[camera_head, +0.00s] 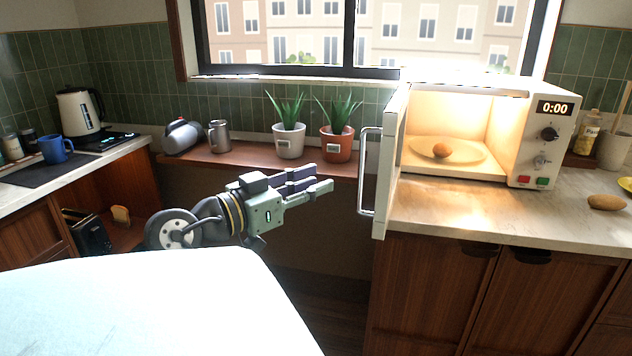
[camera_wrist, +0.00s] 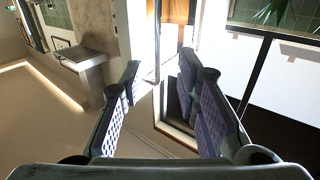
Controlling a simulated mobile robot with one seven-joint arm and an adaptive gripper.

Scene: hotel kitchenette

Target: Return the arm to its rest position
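My gripper (camera_head: 325,178) is in front of the low wooden shelf, left of the open microwave door. Its fingers point right toward the door handle and appear clear of it. In the wrist view the two fingers (camera_wrist: 159,72) stand apart with nothing between them, so the gripper is open and empty.
The microwave (camera_head: 540,150) stands open with a brown potato-like item (camera_head: 441,150) on its plate; its door (camera_head: 392,165) sticks out toward me. A light rounded surface (camera_head: 150,310) fills the lower left.

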